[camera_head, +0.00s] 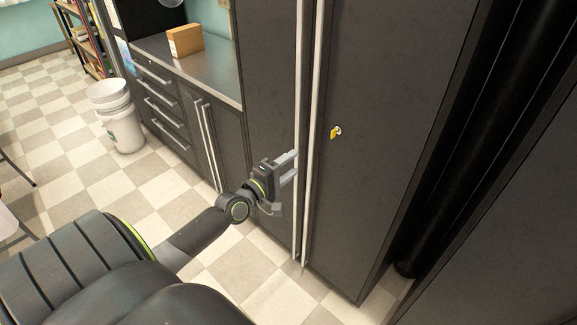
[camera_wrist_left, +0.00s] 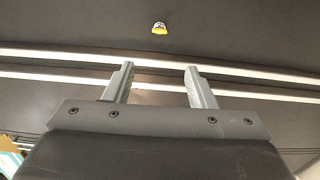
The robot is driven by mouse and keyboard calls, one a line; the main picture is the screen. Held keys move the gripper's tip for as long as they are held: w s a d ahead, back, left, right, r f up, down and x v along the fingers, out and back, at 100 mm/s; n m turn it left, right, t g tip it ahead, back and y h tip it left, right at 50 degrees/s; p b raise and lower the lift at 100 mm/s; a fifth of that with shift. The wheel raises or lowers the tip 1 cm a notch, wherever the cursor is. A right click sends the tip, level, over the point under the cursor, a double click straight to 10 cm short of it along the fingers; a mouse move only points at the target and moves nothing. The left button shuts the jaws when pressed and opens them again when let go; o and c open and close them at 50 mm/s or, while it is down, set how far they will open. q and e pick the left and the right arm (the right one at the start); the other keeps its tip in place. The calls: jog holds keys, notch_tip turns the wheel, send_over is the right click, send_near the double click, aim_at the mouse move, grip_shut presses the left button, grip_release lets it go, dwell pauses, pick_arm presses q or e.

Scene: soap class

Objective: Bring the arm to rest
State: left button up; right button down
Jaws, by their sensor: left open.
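My left gripper (camera_head: 288,166) is stretched forward in front of the tall dark cabinet (camera_head: 365,150), beside its two long vertical handles (camera_head: 301,130). In the left wrist view, my left gripper (camera_wrist_left: 160,84) has its two fingers spread apart with nothing seen between them but the cabinet front and handle bars (camera_wrist_left: 150,71). Whether the fingertips touch a handle cannot be told. The cabinet doors look shut. My right gripper does not show.
A yellow key (camera_head: 335,132) sits in the right door's lock. A counter (camera_head: 205,75) with drawers holds a cardboard box (camera_head: 186,40). White buckets (camera_head: 120,120) stand on the checkered floor at left. Open floor (camera_head: 60,140) lies left of the arm.

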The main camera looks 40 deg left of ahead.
pick_arm(q)
jog(key=s+a+f+m+g+y+b, duration=0.1)
jog(key=s+f+m+g, duration=0.3)
jog(key=f, duration=0.7)
jog(key=s+a+f+m+g+y+b, duration=0.1)
jog(key=s+f, duration=0.4)
jog(key=f, duration=0.6)
jog(key=s+f+m+g+y, duration=0.1)
jog(key=s+f+m+g, duration=0.3)
jog(key=f, duration=0.8)
jog(key=s+d+f+m+g, duration=0.2)
jog(key=s+d+f, duration=0.1)
jog(key=s+f, duration=0.4)
jog(key=s+d+f+m+g+b, duration=0.1)
jog(key=s+d+f+m+g, duration=0.2)
jog(key=s, duration=1.1)
jog(key=s+d+f+m+g+b, duration=0.1)
jog(key=s+d+f, duration=0.4)
jog(key=s+f, duration=0.5)
jog(key=shift+s+f+m+g+h, duration=0.3)
jog(key=shift+s+m+g+h, duration=0.1)
jog(key=shift+s+m+g, duration=0.45)
jog(key=shift+w, duration=0.1)
